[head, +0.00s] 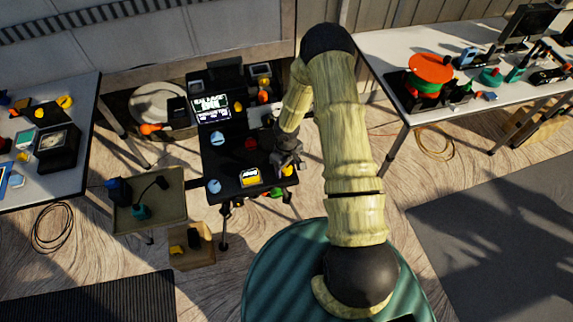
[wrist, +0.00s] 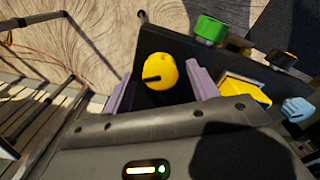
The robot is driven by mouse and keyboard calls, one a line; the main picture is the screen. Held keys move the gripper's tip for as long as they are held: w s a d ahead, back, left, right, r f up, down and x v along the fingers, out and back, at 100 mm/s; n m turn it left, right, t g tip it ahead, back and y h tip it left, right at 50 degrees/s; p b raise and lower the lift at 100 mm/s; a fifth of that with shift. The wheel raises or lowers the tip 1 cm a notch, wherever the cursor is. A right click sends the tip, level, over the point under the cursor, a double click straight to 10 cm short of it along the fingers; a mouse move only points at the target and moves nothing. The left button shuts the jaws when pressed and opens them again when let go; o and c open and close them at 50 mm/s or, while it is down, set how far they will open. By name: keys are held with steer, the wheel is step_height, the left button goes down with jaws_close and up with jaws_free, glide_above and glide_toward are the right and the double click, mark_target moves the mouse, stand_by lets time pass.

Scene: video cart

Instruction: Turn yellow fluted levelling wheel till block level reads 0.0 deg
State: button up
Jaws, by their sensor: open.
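A yellow round wheel with a dark mark (wrist: 160,72) shows in the wrist view at the edge of the black cart top. It shows partly under my gripper in the head view (head: 287,171). My gripper (wrist: 160,88) is open, its two purple fingers left and right of the wheel, with gaps showing. I cannot tell whether the fingertips are down at the wheel's height. A yellow block with a dark-marked pale face (head: 249,177), likely the block level, sits left of the wheel in the head view. It also shows in the wrist view (wrist: 243,90). Its reading is too small to read.
The black cart (head: 226,160) also carries a lit screen (head: 211,108), a red knob (head: 250,144) and pale blue knobs (head: 214,186). A green part (wrist: 211,29) stands near the wheel. Side tables stand left (head: 84,90) and right (head: 385,60).

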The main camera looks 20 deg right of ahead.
steer(key=c, duration=1)
steer(key=shift+n, duration=2.9)
steer(key=o, duration=1)
